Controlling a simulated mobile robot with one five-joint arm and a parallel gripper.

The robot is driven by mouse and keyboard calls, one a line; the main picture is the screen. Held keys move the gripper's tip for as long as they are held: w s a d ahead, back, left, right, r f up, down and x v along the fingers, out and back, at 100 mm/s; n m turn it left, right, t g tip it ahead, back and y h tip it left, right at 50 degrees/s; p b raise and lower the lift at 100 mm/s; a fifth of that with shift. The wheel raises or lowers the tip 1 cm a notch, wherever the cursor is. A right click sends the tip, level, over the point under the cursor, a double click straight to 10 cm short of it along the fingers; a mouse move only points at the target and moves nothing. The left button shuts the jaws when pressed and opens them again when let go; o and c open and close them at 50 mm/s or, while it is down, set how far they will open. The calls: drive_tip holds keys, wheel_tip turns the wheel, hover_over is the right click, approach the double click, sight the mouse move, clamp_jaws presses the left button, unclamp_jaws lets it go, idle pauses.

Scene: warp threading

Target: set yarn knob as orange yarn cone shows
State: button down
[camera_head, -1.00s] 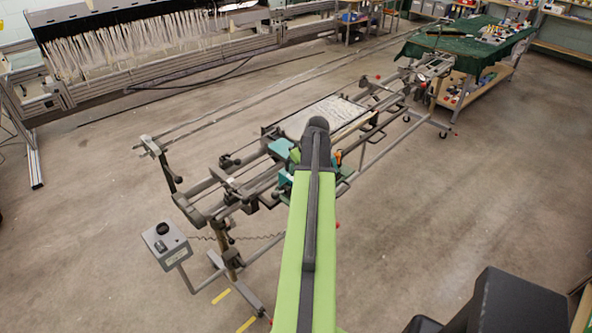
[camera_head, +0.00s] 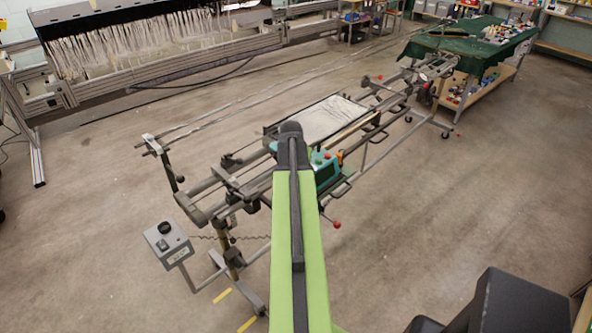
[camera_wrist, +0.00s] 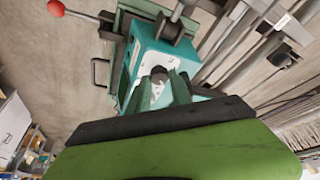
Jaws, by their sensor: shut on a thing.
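A teal machine box (camera_head: 326,175) sits on the long threading frame, partly hidden behind my arm in the head view. In the wrist view the teal box (camera_wrist: 150,48) has a white face plate with a dark round knob (camera_wrist: 158,73). My gripper (camera_wrist: 167,88) is at this plate, its green fingers shut on the knob. The fingers hide part of the knob, and I cannot read its setting. In the head view my arm hides the gripper. A small orange thing (camera_head: 340,157) beside the box may be the orange yarn cone; it is too small to be sure.
A red ball-ended lever (camera_wrist: 56,8) sticks out near the box. A grey control box (camera_head: 168,243) stands on a post at the frame's left end. A green-covered table (camera_head: 470,50) is at the back right. The floor to the right is clear.

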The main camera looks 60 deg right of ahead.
drive_tip(key=shift+w+m+g, duration=0.2)
drive_tip(key=shift+m+g, duration=0.4)
drive_tip(key=shift+m, duration=0.9)
drive_tip(key=c, duration=1.1)
unclamp_jaws()
drive_tip(key=shift+c, duration=0.2)
